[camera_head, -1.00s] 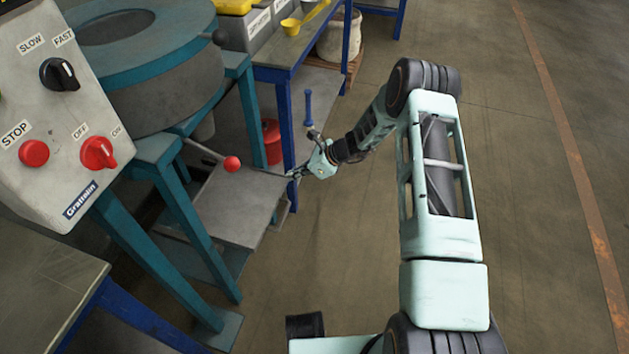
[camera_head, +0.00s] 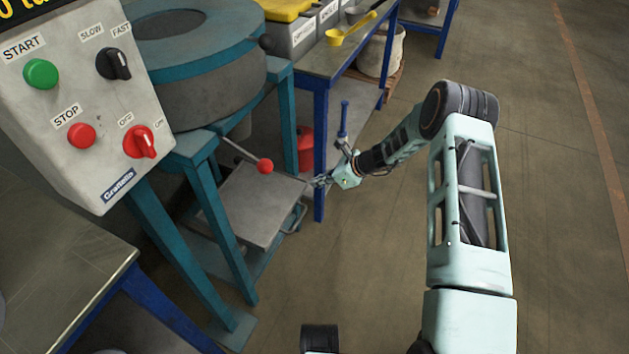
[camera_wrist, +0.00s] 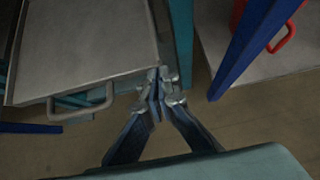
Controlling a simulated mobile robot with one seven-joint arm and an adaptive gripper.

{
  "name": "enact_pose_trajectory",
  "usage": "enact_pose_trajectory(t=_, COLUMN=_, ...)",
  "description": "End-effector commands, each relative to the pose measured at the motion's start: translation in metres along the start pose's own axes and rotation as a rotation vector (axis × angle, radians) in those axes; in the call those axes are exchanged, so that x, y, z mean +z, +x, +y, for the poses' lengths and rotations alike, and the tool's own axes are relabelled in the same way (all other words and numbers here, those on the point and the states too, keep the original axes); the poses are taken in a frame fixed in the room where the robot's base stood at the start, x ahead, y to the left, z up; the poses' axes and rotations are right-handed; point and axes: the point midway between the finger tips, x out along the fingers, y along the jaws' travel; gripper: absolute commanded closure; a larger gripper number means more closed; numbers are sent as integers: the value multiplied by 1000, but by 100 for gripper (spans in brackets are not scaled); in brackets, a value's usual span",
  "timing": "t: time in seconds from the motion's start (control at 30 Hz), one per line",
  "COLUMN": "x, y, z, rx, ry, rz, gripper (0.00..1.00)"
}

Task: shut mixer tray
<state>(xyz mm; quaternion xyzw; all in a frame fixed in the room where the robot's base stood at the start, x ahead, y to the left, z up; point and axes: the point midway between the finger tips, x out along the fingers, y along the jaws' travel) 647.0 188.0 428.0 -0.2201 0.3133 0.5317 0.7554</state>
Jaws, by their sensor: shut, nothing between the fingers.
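The mixer tray (camera_head: 250,208) is a flat grey metal tray, low between the teal legs of the mixer (camera_head: 205,85). It sticks out on the right side. Its bar handle (camera_head: 296,218) is on the outer edge and also shows in the wrist view (camera_wrist: 82,106). My gripper (camera_head: 318,182) is shut and empty, at the tray's outer right corner, beside the handle and not around it. In the wrist view my closed fingertips (camera_wrist: 160,82) are close to the tray's corner (camera_wrist: 90,45); I cannot tell whether they touch.
A lever with a red ball (camera_head: 265,166) hangs over the tray. The control panel (camera_head: 90,110) is at left. The floor to the right is clear.

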Motion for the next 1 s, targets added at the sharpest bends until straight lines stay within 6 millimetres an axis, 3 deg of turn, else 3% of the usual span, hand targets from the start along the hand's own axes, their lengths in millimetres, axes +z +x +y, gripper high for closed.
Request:
enact_pose_trajectory(t=0.1, x=-13, y=-14, z=-4, rx=-1, ry=0, rz=0, gripper=100)
enact_pose_trajectory(t=0.3, x=-7, y=-66, z=-3, rx=-1, ry=-2, rz=0, gripper=100)
enact_pose_trajectory(t=0.5, x=-9, y=-99, z=-3, rx=0, ry=-1, rz=-1, gripper=100)
enact_pose_trajectory(t=0.87, x=-10, y=-112, z=-3, rx=1, ry=-7, rz=2, gripper=100)
enact_pose_trajectory(t=1.0, x=-8, y=-124, z=-16, rx=-23, ry=-162, rz=74, gripper=100)
